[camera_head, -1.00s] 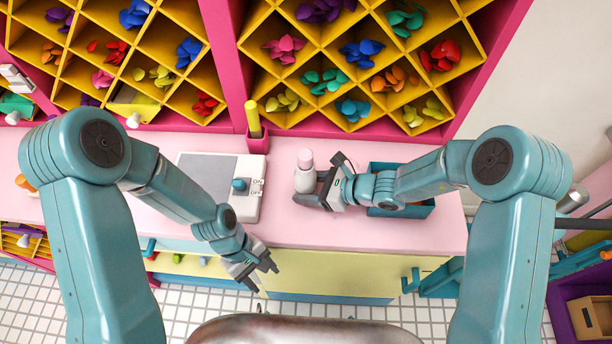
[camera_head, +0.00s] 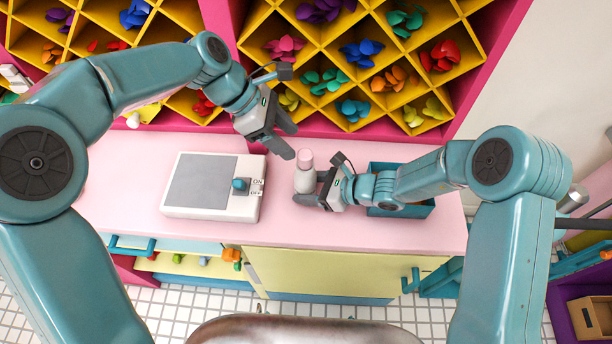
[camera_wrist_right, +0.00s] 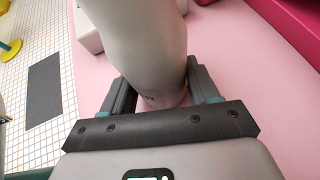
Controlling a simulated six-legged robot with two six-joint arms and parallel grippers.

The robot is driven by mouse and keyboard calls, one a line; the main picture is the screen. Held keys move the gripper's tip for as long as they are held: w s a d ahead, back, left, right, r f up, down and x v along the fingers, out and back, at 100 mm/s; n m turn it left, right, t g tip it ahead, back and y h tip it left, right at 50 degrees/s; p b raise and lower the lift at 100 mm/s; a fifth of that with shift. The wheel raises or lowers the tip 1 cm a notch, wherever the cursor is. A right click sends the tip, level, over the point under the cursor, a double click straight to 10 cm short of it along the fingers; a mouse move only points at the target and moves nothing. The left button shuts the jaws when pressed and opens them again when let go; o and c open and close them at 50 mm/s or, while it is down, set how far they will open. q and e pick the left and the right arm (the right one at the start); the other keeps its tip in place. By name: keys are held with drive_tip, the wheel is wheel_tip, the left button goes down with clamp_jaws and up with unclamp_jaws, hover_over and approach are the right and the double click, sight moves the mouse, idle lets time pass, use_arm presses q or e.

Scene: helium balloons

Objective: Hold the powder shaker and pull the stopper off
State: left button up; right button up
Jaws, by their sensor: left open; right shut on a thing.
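The powder shaker (camera_head: 304,181) stands upright on the pink counter, with a pale grey-white body and a pink stopper (camera_head: 306,158) on top. My right gripper (camera_head: 314,189) is shut on the shaker's body from the right. In the right wrist view the pale body (camera_wrist_right: 140,45) rises between the two jaws; its stopper is out of that view. My left gripper (camera_head: 289,142) is open and empty, tilted down from the upper left. Its fingertips are close to the stopper's upper left, apparently not around it.
A white box with a grey pad and ON/OFF switch (camera_head: 211,186) lies left of the shaker. A blue tray (camera_head: 411,210) sits to the right, partly behind my right arm. Yellow diamond shelves (camera_head: 390,60) of coloured pieces stand at the back. Counter front is clear.

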sight(307, 153)
use_arm(q)
drive_tip(key=shift+w+d+f, duration=0.15)
drive_tip(key=shift+d+f, duration=0.05)
drive_tip(key=shift+d, duration=0.05)
drive_tip(key=shift+x, duration=3.15)
drive_tip(key=shift+c, duration=0.3)
drive_tip(key=c, duration=0.4)
drive_tip(key=shift+c, duration=0.7)
drive_tip(key=c, duration=0.3)
drive_tip(key=shift+r, duration=0.4)
drive_tip(key=shift+r, duration=0.6)
